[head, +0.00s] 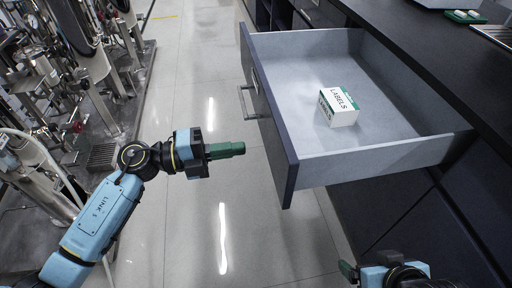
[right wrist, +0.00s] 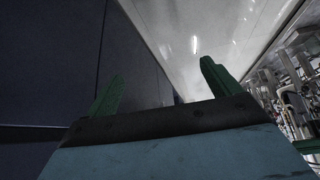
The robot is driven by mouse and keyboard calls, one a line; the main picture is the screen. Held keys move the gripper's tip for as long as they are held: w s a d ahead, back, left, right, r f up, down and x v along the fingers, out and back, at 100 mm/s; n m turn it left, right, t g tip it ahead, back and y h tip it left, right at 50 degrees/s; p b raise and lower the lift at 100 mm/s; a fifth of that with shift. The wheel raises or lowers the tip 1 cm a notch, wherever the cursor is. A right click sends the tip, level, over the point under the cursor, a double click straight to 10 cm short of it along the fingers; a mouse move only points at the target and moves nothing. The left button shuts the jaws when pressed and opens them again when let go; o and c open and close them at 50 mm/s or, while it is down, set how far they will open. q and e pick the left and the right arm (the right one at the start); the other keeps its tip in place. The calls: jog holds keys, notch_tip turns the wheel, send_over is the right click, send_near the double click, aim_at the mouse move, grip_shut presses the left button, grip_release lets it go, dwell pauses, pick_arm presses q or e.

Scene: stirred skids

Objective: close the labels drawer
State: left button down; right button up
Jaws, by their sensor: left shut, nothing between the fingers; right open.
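The labels drawer (head: 365,160) is pulled well out from the dark cabinet in the head view. Its dark front panel (head: 266,115) faces left and carries a metal bar handle (head: 250,101). A white and green box marked LABELS (head: 339,107) lies inside on the drawer floor. My left gripper (head: 242,149) is shut and empty, its green fingers pointing right toward the drawer front with a gap between. My right gripper shows only partly at the bottom of the head view (head: 349,271). In the right wrist view it is open, with two green fingers apart (right wrist: 162,88) and nothing between them.
A dark counter (head: 440,55) runs above the cabinet (head: 430,230) on the right, with a green tray (head: 466,17) at its far end. Metal machinery (head: 60,90) stands on the left. The shiny floor (head: 180,235) between is clear.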

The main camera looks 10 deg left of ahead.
aim_at(271, 144)
pick_arm(q)
jog(key=b+x, duration=0.1)
jog(key=x, duration=0.3)
jog(key=shift+w+d, duration=0.1)
jog(key=shift+d, duration=0.1)
jog(key=shift+w+d, duration=0.15)
jog(key=shift+d, duration=0.25)
pick_arm(e)
jog(key=w+a+r+t+y, duration=0.1)
jog(key=w+a+r+t, duration=0.1)
jog(key=w, duration=0.3)
jog(key=shift+a+r+t, duration=0.2)
jog(key=shift+r+t, duration=0.55)
jog(key=shift+t, duration=0.15)
